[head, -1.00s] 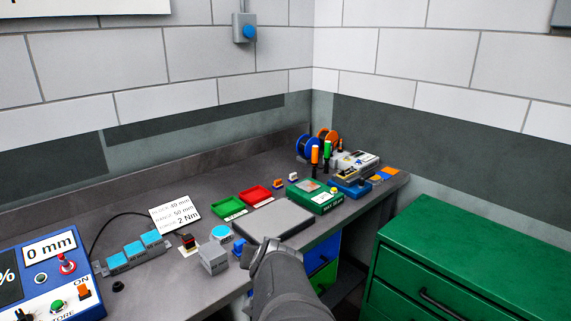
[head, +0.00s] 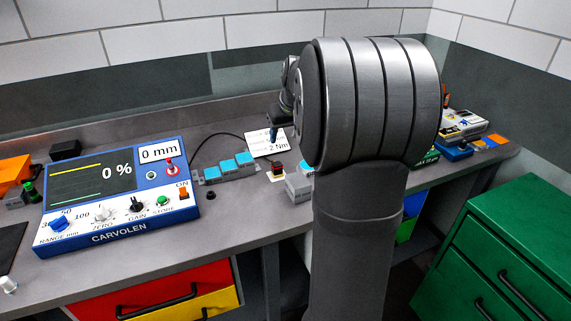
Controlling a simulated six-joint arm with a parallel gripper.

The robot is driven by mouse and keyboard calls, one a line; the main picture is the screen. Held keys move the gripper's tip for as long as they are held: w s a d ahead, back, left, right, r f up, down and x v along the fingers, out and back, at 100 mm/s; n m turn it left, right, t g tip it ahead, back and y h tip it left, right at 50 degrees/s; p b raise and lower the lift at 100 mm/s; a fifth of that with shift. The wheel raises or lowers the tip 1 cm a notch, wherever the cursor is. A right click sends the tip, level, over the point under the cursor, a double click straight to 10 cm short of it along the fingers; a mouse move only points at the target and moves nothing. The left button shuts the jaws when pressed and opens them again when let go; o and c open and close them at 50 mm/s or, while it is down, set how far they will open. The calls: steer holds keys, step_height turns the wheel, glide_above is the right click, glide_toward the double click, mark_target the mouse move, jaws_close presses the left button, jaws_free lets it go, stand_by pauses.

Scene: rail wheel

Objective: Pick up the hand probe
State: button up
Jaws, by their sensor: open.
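The hand probe (head: 278,170) appears to be the small dark block with a red part, standing on a pale patch of the bench just in front of the white label card. My gripper (head: 274,135) is small and partly hidden behind my large arm link. It is open, points down over the card, and shows a little above the probe in the picture. I see no contact, and cannot tell the exact height or gap.
A row of teal-topped blocks (head: 230,167) lies left of the probe, and a grey block (head: 299,187) stands close at its right. The blue CARVOLEN unit (head: 120,195) fills the left bench. My arm hides the bench's middle right. A green cabinet (head: 500,250) stands at right.

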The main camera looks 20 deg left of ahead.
mark_target(277, 164)
steer(key=x, duration=1.7)
steer(key=shift+w+a+f, duration=0.1)
steer(key=shift+w+a, duration=0.05)
steer(key=shift+a, duration=0.05)
steer(key=c, duration=1.1)
